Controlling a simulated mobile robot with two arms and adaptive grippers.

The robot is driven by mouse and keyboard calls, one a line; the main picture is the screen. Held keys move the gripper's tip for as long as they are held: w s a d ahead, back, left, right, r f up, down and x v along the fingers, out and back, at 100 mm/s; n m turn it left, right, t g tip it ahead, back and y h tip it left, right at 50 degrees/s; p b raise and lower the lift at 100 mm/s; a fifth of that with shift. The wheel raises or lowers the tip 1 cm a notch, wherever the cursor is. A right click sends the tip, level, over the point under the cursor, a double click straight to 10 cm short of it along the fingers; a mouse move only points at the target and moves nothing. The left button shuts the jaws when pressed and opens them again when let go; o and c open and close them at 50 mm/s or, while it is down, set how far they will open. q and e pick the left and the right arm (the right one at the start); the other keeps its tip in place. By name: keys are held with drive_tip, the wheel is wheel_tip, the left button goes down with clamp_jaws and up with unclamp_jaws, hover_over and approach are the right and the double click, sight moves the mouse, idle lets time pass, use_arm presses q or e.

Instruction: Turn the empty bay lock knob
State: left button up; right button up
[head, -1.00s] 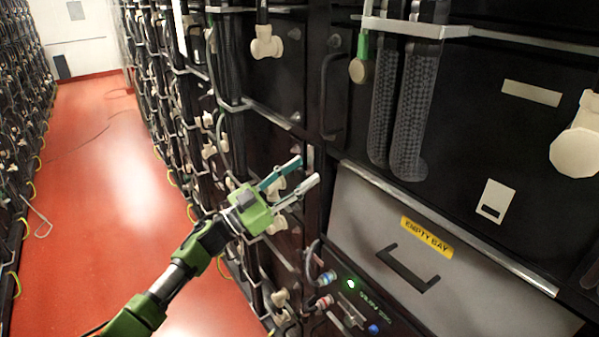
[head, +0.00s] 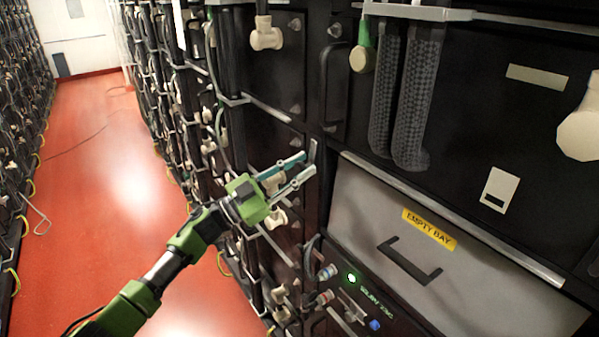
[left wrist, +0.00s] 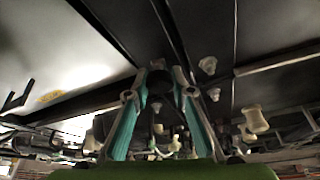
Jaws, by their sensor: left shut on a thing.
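The grey bay front (head: 365,215) bears a yellow "EMPTY BAY" label (head: 429,229) and a black handle (head: 408,262). A small grey upright piece (head: 313,150), which looks like the lock knob, is on the dark post left of the bay. My left gripper (head: 309,162) has its fingertips at this piece. In the left wrist view, the fingers of my left gripper (left wrist: 159,84) close in on a small dark part between their tips. The fingers hide most of what they grip. My right gripper is not in view.
Battery racks with cables and cream connectors (head: 266,36) stand close around my left arm. Below the bay is a panel with a green light (head: 351,278) and a blue knob (head: 375,324). The red aisle floor (head: 110,170) at left is open.

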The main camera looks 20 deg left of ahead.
use_arm(q)
drive_tip(key=m+g+b, duration=0.1)
drive_tip(key=m, duration=0.1)
drive_tip(key=m+g+h+b, duration=0.1)
drive_tip(key=m, duration=0.2)
drive_tip(key=shift+f+g, duration=0.15)
drive_tip(key=shift+g, duration=0.15)
drive_tip(key=m+b, duration=0.1)
drive_tip(key=m, duration=0.1)
drive_tip(key=m+g+b, duration=0.1)
drive_tip(key=m, duration=0.1)
drive_tip(key=shift+m+g, duration=0.3)
drive_tip(key=m, duration=0.2)
drive_tip(key=m+g, duration=0.1)
drive_tip(key=m, duration=0.1)
drive_tip(key=shift+g+y+b, duration=0.3)
drive_tip(key=m, duration=0.2)
drive_tip(key=m+g+y, duration=0.1)
drive_tip(key=m, duration=0.1)
drive_tip(key=shift+y, duration=0.3)
drive_tip(key=shift+d+m, duration=0.1)
drive_tip(key=shift+m, duration=0.3)
drive_tip(key=o, duration=1.1)
drive_tip(key=shift+o, duration=0.2)
drive_tip(key=f+v, duration=0.1)
drive_tip(key=v, duration=1.1)
drive_tip(key=shift+r, duration=0.5)
